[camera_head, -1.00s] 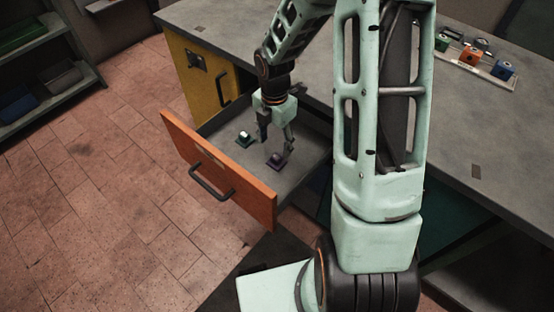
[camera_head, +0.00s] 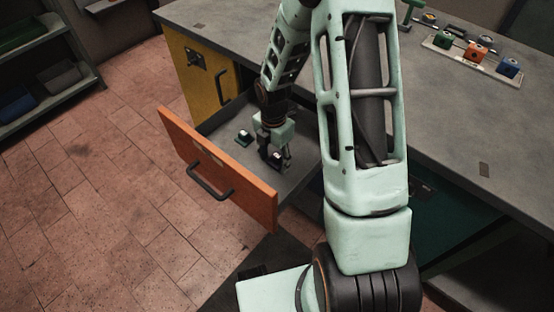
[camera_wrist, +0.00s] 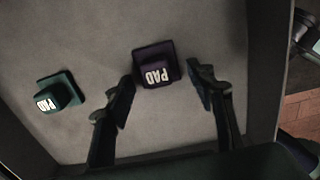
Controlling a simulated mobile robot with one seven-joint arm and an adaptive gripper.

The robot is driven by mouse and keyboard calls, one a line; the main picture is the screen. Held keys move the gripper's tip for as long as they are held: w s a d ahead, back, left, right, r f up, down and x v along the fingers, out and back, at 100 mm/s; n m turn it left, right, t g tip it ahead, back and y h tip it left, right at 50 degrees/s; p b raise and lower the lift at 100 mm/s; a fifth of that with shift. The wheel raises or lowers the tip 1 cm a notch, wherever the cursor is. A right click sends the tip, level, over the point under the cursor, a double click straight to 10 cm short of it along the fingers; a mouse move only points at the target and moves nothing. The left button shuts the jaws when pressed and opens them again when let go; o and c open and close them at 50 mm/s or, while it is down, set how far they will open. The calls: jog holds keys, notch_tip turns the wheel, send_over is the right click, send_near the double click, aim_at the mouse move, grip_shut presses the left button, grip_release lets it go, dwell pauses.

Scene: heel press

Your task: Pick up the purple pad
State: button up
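The purple pad (camera_wrist: 155,64) lies on the drawer floor, a dark purple block on a square base with a white "PAD" label. In the wrist view it sits between and slightly beyond the two fingertips of my gripper (camera_wrist: 160,88). The fingers are spread and a gap shows between pad and fingers. In the head view my gripper (camera_head: 274,160) is low inside the open drawer, and it hides most of the pad there.
A green pad (camera_wrist: 58,93) lies left of the purple one, also in the head view (camera_head: 243,137). The drawer's orange front (camera_head: 215,170) and walls enclose the space. A tray (camera_head: 470,60) with several coloured blocks stands on the grey workbench (camera_head: 460,120).

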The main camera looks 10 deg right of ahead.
jog(key=c, duration=1)
jog(key=shift+o, duration=0.2)
jog(key=shift+r, duration=0.1)
